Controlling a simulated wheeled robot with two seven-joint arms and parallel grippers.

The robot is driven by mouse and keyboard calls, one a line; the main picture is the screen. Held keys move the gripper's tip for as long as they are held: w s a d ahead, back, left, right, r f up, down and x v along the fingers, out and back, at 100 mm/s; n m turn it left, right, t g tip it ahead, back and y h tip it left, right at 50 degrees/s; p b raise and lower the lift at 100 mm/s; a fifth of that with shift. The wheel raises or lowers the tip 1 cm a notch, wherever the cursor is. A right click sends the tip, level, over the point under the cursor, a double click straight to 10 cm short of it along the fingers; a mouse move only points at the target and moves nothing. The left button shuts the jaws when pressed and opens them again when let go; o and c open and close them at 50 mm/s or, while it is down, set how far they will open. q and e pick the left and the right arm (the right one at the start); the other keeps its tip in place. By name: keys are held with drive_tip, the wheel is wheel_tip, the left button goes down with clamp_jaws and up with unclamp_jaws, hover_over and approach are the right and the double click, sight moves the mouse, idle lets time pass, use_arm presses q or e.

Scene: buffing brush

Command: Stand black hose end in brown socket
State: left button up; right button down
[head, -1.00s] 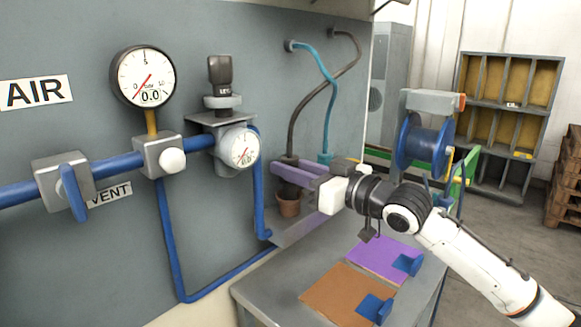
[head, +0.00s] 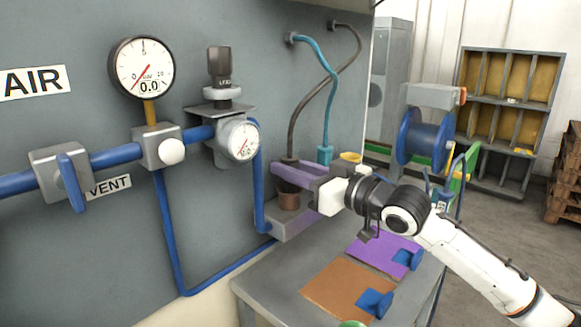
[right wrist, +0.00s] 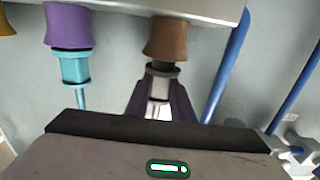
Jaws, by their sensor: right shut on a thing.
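The brown socket (head: 289,200) stands on a grey block by the wall. My right gripper (head: 287,177) is just above it, its purple fingers shut on the end of the black hose (head: 312,103). In the right wrist view, which looks upside down, the hose end (right wrist: 159,90) lies between the fingers, lined up with the brown socket (right wrist: 167,38). Its dark collar is at the socket's mouth; I cannot tell how deep it sits. My left gripper is not in view.
A teal hose end (right wrist: 75,72) stands in the purple socket (right wrist: 69,25) beside the brown one. A yellow socket (head: 351,157) is behind my wrist. Blue pipe (head: 260,185) runs close left. Orange (head: 340,285) and purple (head: 375,246) mats lie on the table in front.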

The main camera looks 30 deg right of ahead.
drive_tip(key=c, duration=1.5)
unclamp_jaws()
drive_tip(key=shift+o, duration=0.2)
use_arm(q)
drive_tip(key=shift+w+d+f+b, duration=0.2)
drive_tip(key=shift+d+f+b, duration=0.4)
drive_tip(key=shift+b, duration=0.7)
use_arm(e)
drive_tip(key=v, duration=1)
drive_tip(key=shift+s, duration=0.15)
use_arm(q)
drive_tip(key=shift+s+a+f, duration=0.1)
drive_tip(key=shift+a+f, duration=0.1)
